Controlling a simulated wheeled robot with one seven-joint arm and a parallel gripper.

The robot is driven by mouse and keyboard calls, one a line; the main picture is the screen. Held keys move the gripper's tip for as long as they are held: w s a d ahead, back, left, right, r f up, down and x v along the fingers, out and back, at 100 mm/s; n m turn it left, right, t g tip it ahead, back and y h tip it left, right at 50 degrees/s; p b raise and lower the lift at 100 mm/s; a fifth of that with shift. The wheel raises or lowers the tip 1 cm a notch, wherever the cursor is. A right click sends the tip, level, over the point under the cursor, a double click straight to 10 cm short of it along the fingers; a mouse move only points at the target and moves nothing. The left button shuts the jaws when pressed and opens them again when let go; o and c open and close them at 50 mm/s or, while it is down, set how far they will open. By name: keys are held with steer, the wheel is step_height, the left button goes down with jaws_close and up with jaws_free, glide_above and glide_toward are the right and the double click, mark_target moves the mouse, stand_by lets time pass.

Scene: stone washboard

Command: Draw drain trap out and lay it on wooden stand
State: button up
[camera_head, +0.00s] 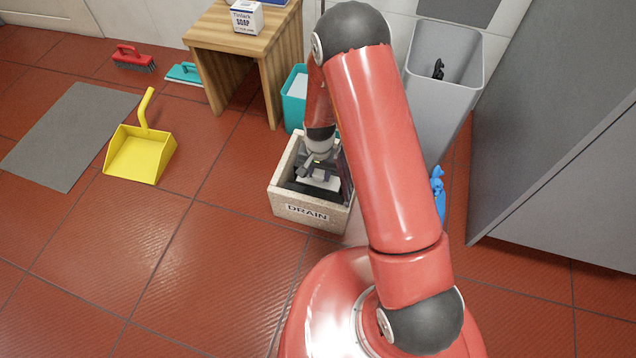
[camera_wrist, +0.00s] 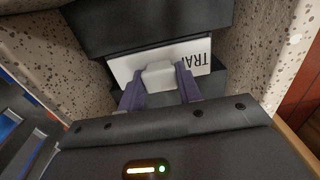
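The drain trap (camera_wrist: 122,69) is a dark piece with a white plate lettered "TRA…" and a white block-like knob (camera_wrist: 158,75). It sits inside the speckled stone drain box (camera_head: 283,203), whose front is labelled DRAIN. My gripper (camera_wrist: 159,82) reaches down into the box, its two fingers against both sides of the knob. The wooden stand (camera_head: 218,37) is at the back, left of my arm.
A soap box (camera_head: 246,17) and a blue item stand on the wooden stand's back part; its front top is bare. A teal bin (camera_head: 293,97) is between stand and drain box. A grey bin (camera_head: 440,75) stands right. A yellow dustpan (camera_head: 140,153) lies left on open floor.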

steer(key=c, duration=0.4)
steer(key=shift+r, duration=0.1)
steer(key=shift+c, duration=0.2)
steer(key=shift+r, duration=0.1)
step_height(320, 180, up, 10)
steer(key=p, duration=0.6)
steer(key=shift+p, duration=0.35)
stand_by(1.1)
